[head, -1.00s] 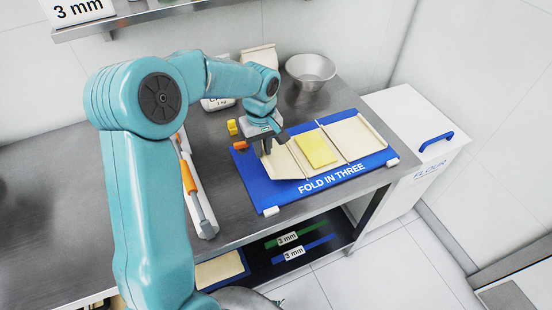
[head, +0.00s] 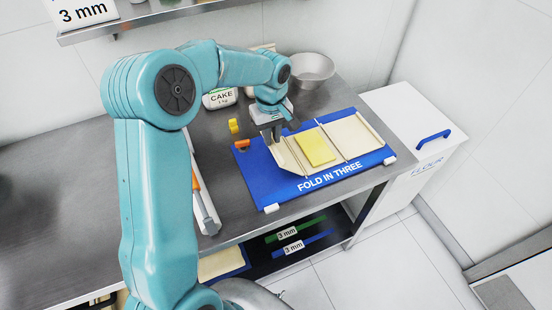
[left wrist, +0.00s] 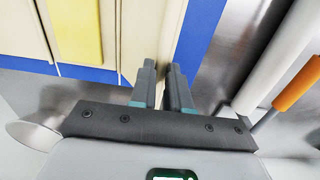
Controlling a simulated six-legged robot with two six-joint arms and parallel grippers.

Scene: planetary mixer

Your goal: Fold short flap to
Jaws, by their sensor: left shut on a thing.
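A pale dough sheet (head: 350,137) lies on the blue mat (head: 268,194) marked FOLD IN THREE, with a crease line on each side of its middle. A yellow slab (head: 318,148) lies on the middle section; it also shows in the left wrist view (left wrist: 75,28). The short flap (head: 289,157) is the left section, its outer edge seemingly tilted up. My left gripper (head: 275,139) is shut on that outer edge, seen between the fingers in the left wrist view (left wrist: 163,82). The fingers hide part of the edge. My right gripper is out of view.
A rolling pin with an orange handle (left wrist: 298,85) lies left of the mat. Small yellow (head: 234,126) and orange (head: 241,144) pieces sit by the mat's left edge. A metal bowl (head: 312,70) and a CAKE container (head: 220,98) stand behind. A white flour bin (head: 408,130) is at right.

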